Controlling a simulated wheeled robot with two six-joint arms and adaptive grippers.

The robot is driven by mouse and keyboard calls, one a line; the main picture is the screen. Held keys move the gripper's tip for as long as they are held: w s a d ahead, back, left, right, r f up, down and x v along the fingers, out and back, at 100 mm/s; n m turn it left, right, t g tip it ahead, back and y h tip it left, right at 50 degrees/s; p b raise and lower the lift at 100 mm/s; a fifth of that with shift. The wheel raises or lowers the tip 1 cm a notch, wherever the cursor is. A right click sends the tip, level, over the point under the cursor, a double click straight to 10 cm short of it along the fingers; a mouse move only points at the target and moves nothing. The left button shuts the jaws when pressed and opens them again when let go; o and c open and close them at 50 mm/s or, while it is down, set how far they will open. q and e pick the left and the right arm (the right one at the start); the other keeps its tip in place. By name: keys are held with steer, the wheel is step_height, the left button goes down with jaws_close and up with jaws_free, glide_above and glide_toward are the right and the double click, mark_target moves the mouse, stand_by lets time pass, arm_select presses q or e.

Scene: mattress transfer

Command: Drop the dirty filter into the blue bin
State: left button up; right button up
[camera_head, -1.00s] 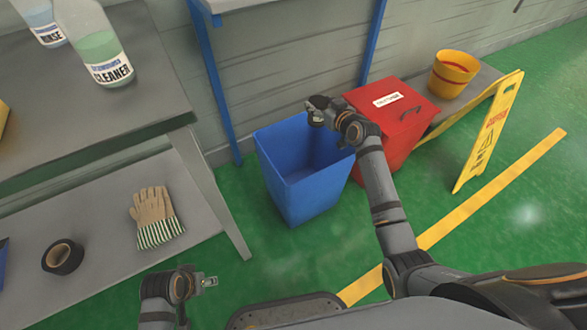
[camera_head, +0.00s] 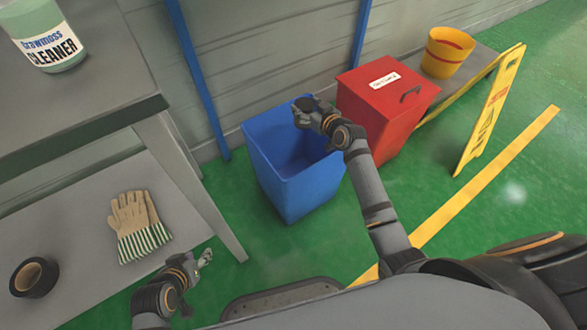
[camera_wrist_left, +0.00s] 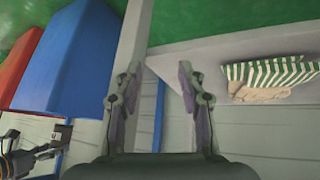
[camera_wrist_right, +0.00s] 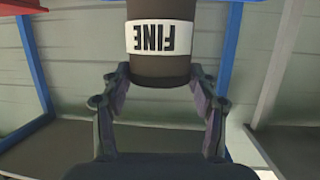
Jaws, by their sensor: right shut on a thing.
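A blue bin (camera_head: 300,195) stands open on the green floor; it also shows in the left wrist view (camera_wrist_left: 75,55). My right gripper (camera_head: 303,113) is above the bin's far rim. In the right wrist view it is shut on a dark brown cylindrical filter (camera_wrist_right: 160,70), whose white label reads FINE upside down. In the head view the filter is hard to make out against the dark gripper. My left gripper (camera_head: 205,258) is low, near the shelf's front corner. In the left wrist view its fingers (camera_wrist_left: 160,75) are apart, with nothing between them.
A red lidded box (camera_head: 375,120) stands right of the bin. A yellow bucket (camera_head: 447,52) and a caution sign (camera_head: 485,125) are beyond. At left, a grey shelf holds gloves (camera_head: 138,225) and black tape (camera_head: 34,278); a cleaner bottle (camera_head: 45,40) stands above.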

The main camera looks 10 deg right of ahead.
steer(key=shift+f+b, duration=0.55)
steer(key=shift+f, duration=0.1)
arm_select(q)
steer(key=w+r+t, duration=0.4)
steer(key=w+r, duration=0.2)
steer(key=w, duration=0.1)
steer(key=shift+a+r+t, duration=0.15)
steer(key=shift+a+t, duration=0.1)
steer(key=shift+t, duration=0.05)
arm_select(e)
steer(key=o, duration=1.3)
steer(key=shift+s, duration=0.1)
steer(key=v, duration=1.1)
steer(key=shift+s+r, duration=0.15)
steer(key=shift+s, duration=0.25)
